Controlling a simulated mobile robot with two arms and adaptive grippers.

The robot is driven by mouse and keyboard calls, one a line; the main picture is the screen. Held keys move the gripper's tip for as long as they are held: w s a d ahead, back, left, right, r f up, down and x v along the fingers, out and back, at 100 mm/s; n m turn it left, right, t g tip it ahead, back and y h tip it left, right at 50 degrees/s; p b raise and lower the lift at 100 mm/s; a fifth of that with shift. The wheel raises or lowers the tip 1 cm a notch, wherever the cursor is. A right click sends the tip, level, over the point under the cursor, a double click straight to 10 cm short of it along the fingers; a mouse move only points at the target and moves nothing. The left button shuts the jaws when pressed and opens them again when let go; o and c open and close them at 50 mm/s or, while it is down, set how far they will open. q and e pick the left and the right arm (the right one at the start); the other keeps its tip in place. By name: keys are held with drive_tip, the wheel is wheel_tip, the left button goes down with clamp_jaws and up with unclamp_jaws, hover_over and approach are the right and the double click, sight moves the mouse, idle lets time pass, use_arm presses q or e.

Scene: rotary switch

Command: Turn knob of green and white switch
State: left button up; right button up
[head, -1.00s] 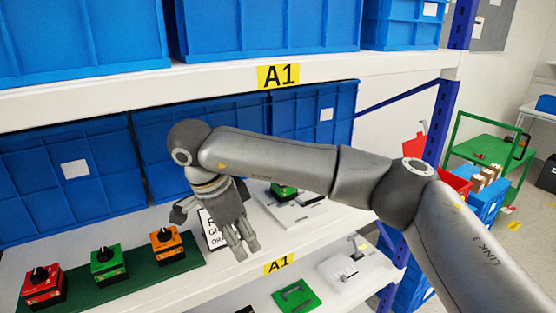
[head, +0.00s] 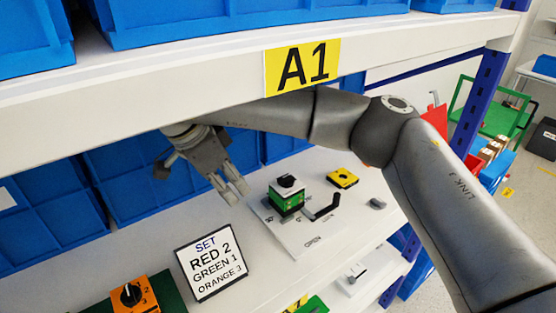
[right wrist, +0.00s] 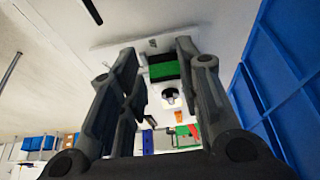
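The green and white switch (head: 286,196) stands on a white plate on the shelf. It has a green body, a white upper part and a black knob (head: 286,181) on top. My right gripper (head: 238,192) is to the left of the switch in the head view, apart from it, with its fingers pointing down and to the right. In the right wrist view the fingers are spread, and the switch's green side (right wrist: 163,70) and white part (right wrist: 172,97) show between them with nothing gripped. My left gripper is not in view.
A sign (head: 211,262) and an orange switch (head: 134,296) stand at the front left. A yellow block (head: 343,178) and a black lever (head: 324,209) are right of the switch. Blue bins (head: 150,190) line the back, and the upper shelf's edge (head: 200,85) hangs above my arm.

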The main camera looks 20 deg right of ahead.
sight(286, 176)
drive_tip(key=w+d+p, duration=0.1)
drive_tip(key=d, duration=0.2)
drive_tip(key=w+d+p, duration=0.1)
drive_tip(key=d, duration=0.3)
drive_tip(key=w+d+p, duration=0.2)
drive_tip(key=d, duration=0.2)
drive_tip(key=shift+d+r, duration=0.2)
drive_tip(key=shift+d+f, duration=0.2)
drive_tip(key=shift+f, duration=0.5)
drive_tip(key=shift+p+x, duration=0.35)
drive_tip(key=shift+x, duration=0.5)
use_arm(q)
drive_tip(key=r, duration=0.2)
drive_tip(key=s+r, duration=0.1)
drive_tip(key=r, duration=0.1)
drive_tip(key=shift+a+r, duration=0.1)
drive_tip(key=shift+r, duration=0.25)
use_arm(e)
drive_tip(key=shift+a, duration=0.1)
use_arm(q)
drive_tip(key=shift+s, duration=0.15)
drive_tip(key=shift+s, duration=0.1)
use_arm(e)
clamp_jaws()
